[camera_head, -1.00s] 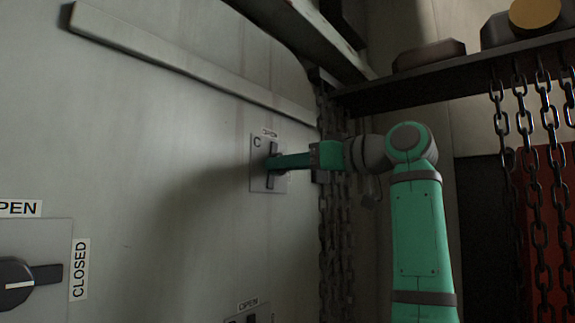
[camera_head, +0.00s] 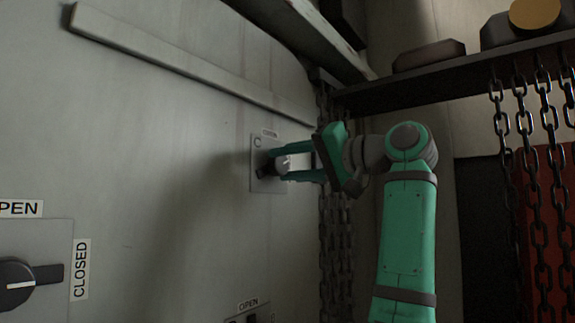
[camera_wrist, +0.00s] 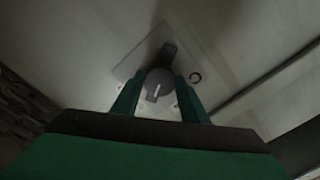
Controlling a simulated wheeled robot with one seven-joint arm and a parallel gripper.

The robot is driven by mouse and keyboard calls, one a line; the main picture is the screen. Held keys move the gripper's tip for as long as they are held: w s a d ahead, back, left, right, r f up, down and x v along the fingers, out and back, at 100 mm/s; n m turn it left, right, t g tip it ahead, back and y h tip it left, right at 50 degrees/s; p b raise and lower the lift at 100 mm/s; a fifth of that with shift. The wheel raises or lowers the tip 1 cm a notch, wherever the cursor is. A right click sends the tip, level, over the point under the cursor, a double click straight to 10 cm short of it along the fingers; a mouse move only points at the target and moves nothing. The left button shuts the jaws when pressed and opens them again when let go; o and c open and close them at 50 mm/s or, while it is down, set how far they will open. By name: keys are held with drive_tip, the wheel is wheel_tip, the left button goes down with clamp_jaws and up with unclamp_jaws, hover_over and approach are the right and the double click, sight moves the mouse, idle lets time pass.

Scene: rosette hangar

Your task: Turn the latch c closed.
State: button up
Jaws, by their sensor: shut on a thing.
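Latch c (camera_head: 283,163) sits on a grey plate marked "C" with an "OPEN" label above it, on the pale wall. It has a round grey knob with a white line and a dark bar. In the head view the bar shows at the knob's lower left. My gripper (camera_head: 280,163) is shut on the knob, one green finger above it and one below. In the wrist view the knob (camera_wrist: 159,84) lies between the fingers of my gripper (camera_wrist: 158,95), with the dark bar beyond it. The fingers and wrist hide the plate's right side.
Another latch (camera_head: 18,284) with "OPEN" and "CLOSED" labels is at the lower left. A further plate (camera_head: 250,317) with an "OPEN" label is cut off at the bottom. Chains (camera_head: 540,150) hang at right under a dark shelf (camera_head: 450,75). A rail (camera_head: 190,65) crosses the wall above.

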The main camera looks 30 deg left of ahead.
drive_tip(key=m, duration=0.5)
drive_tip(key=shift+m, duration=0.3)
idle(0.4)
drive_tip(key=o, duration=1.1)
drive_tip(key=shift+a, duration=0.1)
drive_tip(key=d, duration=0.3)
drive_tip(key=s+d, duration=0.1)
drive_tip(key=d, duration=0.6)
drive_tip(key=shift+s+d, duration=0.25)
drive_tip(key=shift+d, duration=0.15)
